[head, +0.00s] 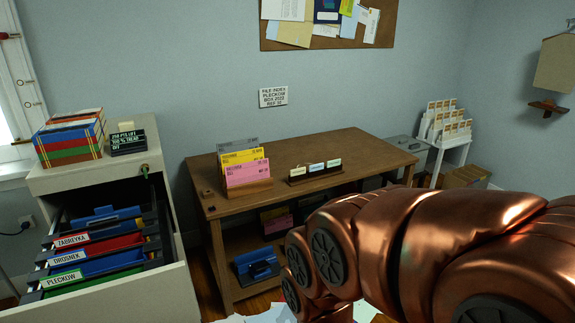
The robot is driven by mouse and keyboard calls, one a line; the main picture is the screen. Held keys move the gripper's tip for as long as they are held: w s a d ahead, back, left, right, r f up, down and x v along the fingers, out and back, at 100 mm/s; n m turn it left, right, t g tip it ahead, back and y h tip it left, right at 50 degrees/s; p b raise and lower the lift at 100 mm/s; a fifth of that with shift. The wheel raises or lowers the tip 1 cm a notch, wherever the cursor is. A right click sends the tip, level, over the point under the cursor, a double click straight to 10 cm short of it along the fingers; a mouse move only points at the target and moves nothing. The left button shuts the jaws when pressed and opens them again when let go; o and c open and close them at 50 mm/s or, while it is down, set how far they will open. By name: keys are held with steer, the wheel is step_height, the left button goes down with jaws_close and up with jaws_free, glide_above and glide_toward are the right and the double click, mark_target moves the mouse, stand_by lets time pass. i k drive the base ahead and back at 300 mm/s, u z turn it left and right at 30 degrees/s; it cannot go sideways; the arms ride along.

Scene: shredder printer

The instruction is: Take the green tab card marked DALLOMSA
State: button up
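I cannot make out a card marked DALLOMSA. On the wooden desk, a low dark holder (305,179) carries three small cards with pale tops: the left card (298,171), the middle card (316,167), which looks slightly green, and the right card (333,163). Their writing is too small to read. In the open drawer at left, a pale green label (63,281) reads PLECKOW; other labels read DROSNEK (67,259) and ZABREYKA (73,241). My copper arm crosses the lower right, in front of the desk. My gripper is not in view.
The desk (340,147) also bears a stand of grey, yellow and pink cards (245,172). A cabinet (97,177) at left has its drawer pulled out, with binders (69,140) and a black sign (128,141) on top. Papers (265,315) lie on the floor.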

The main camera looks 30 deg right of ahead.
mark_target(337, 163)
steer(key=z, duration=1.05)
steer(key=i, duration=0.9)
steer(key=z, duration=0.65)
steer(key=i, duration=0.75)
steer(key=u, duration=0.7)
steer(key=i, duration=0.65)
steer(key=u, duration=0.5)
